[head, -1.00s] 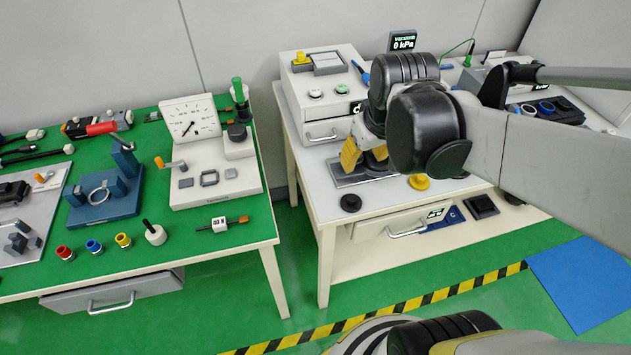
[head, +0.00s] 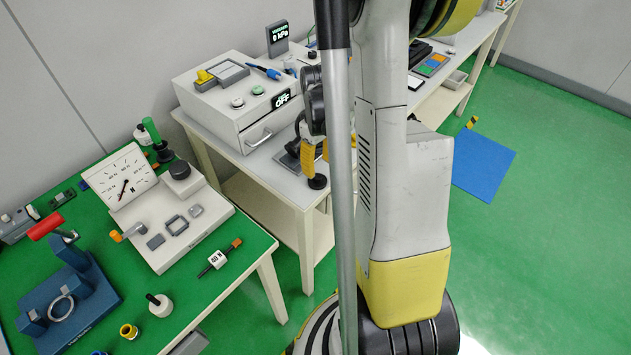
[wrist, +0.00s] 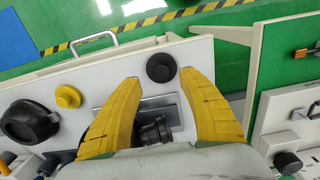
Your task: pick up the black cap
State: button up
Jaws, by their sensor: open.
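The black cap (wrist: 160,67) is a low round disc on the white table top, near its edge. In the wrist view it sits just beyond and between the tips of my yellow fingers, with nothing gripped. My gripper (wrist: 160,77) is open. In the head view the cap (head: 318,182) shows just below my gripper (head: 315,158), partly crowded by my arm. I cannot tell the height of the fingers above it.
A yellow cap (wrist: 68,97) and a larger black round part (wrist: 30,120) stand left of my fingers in the wrist view. A grey plate (wrist: 168,108) lies between the fingers. A control box (head: 240,105) stands behind on the table. The green-topped table (head: 235,275) is at left.

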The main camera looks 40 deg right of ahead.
aim_at(318, 176)
notch_tip(318, 176, down, 6)
jog(key=b, duration=0.3)
jog(key=shift+a+r, duration=0.1)
jog(key=shift+r, duration=0.25)
jog(key=c, duration=0.9)
